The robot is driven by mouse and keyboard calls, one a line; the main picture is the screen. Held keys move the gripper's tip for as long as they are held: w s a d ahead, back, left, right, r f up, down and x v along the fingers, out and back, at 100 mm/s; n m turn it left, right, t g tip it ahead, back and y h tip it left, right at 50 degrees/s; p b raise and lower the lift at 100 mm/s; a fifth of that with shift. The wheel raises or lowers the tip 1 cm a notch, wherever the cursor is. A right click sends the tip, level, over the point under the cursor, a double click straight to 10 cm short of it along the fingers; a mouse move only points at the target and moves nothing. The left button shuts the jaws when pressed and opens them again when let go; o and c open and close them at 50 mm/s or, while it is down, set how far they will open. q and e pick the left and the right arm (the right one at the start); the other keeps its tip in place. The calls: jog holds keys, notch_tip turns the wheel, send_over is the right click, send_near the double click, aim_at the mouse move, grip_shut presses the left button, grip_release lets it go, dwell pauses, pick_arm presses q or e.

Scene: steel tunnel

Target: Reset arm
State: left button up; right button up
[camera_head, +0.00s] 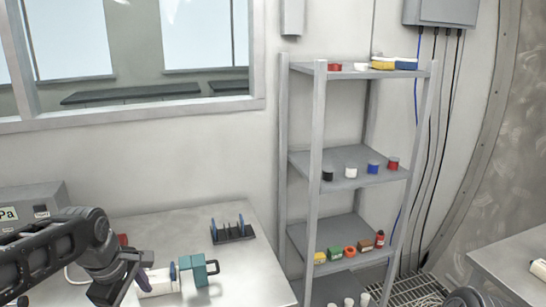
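My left arm comes in from the left, and its dark gripper (137,271) is low over the white table (235,277). The gripper is beside a white and teal device (197,271). I cannot tell whether its fingers are open or shut, or whether they touch the device. A small dark part of my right arm (474,297) shows at the bottom edge. My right gripper does not show.
A black rack with discs (232,232) stands on the table, a grey instrument box (36,204) at its left. A grey shelf unit (318,155) holds several small coloured containers. Another table (510,262) is at the right, with a white object (538,268).

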pick_arm(q)
jog(key=w+d+f+m+t+h, duration=0.1)
jog(key=w+d+f+m, duration=0.1)
jog(key=d+f+m, duration=0.6)
jog(key=w+d+f+m+t+h, duration=0.1)
jog(key=w+d+f+m, duration=0.15)
jog(key=d+f, duration=0.55)
jog(key=s+d+f+m+g, duration=0.2)
jog(key=s+d+f, duration=0.1)
jog(key=s+f, duration=0.8)
jog(key=s+d+f+m+g+h, duration=0.1)
jog(key=s+d+f, duration=0.3)
jog(key=s+f, duration=0.8)
jog(key=shift+s+f+m+g+h, duration=0.15)
jog(key=shift+s+m+g+h, duration=0.15)
jog(key=shift+s+m+g, duration=0.55)
jog(key=shift+s+n, duration=0.15)
jog(key=shift+n, duration=0.15)
